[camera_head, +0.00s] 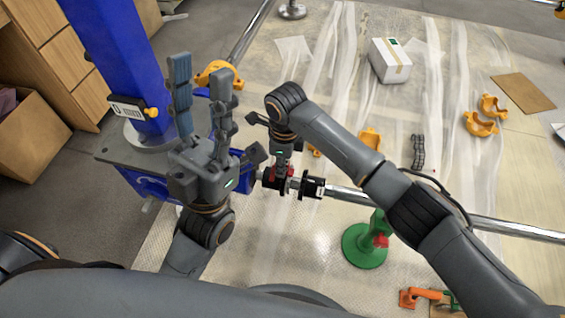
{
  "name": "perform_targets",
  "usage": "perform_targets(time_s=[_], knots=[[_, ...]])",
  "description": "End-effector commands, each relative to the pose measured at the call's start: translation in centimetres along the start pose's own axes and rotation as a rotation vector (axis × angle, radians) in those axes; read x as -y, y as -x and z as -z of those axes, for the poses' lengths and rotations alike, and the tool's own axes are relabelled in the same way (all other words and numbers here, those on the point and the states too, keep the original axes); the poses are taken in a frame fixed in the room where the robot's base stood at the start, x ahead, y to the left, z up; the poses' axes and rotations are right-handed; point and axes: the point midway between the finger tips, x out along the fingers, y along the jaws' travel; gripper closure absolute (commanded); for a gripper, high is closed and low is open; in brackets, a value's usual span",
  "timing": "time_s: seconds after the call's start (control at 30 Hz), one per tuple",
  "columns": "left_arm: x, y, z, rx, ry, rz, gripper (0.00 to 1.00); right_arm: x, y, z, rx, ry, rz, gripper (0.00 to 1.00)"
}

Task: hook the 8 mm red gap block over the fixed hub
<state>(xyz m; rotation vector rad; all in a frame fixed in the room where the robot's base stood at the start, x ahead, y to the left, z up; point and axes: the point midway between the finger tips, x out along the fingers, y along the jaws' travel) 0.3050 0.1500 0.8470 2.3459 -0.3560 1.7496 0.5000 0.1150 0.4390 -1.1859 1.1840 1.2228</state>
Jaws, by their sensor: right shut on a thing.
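My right gripper (281,170) points down over the shaft line and is shut on a small red piece, the red gap block (289,171). The block is at the black coupling hubs. One dark hub (270,182) is on the left, by the blue machine, and another black hub (313,187) is on the right, on the shaft. The fingers partly hide the block, and I cannot tell whether it touches or straddles a hub. My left gripper (201,66) is open and empty, its fingers pointing up beside the blue column.
A green screw jack (365,247) with a red part stands below the silver shaft (480,226). Orange clamp pieces (480,124), a white box (390,61) and a brown board (523,93) lie on the floor at the right. A blue column (112,50) stands left.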

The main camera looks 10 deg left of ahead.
Motion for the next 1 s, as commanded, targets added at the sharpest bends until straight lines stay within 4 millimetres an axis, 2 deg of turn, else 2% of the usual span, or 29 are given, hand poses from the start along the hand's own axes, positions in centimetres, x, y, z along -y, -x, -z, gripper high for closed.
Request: perform_targets(time_s=[0.03,0.13,0.17,0.43,0.57,0.67,1.0], knots=[[0.0,0.0,0.0,0.0,0.0,0.0,0.6,-0.1,-0.1,0.0,0.0,0.001,-0.001,0.76],[0.0,0.0,0.0,0.0,0.0,0.0,0.6,-0.1,-0.1,0.0,0.0,0.001,-0.001,0.55],[0.0,0.0,0.0,-0.001,0.0,0.0,0.6,-0.1,-0.1,0.0,0.0,0.0,-0.001,0.53],[0.0,0.0,0.1,-0.004,0.001,0.001,0.6,-0.1,-0.1,0.0,-0.001,0.0,-0.001,0.53],[0.0,0.0,0.1,-0.004,0.001,0.001,0.6,0.0,0.8,-0.1,0.002,0.0,0.0,0.53],[0.0,0.0,0.0,-0.003,0.001,0.001,0.6,0.0,2.3,-0.1,0.003,0.001,0.002,0.53],[0.0,0.0,0.0,-0.003,0.001,0.0,0.6,0.0,9.3,-0.1,0.002,0.001,0.001,0.53]])
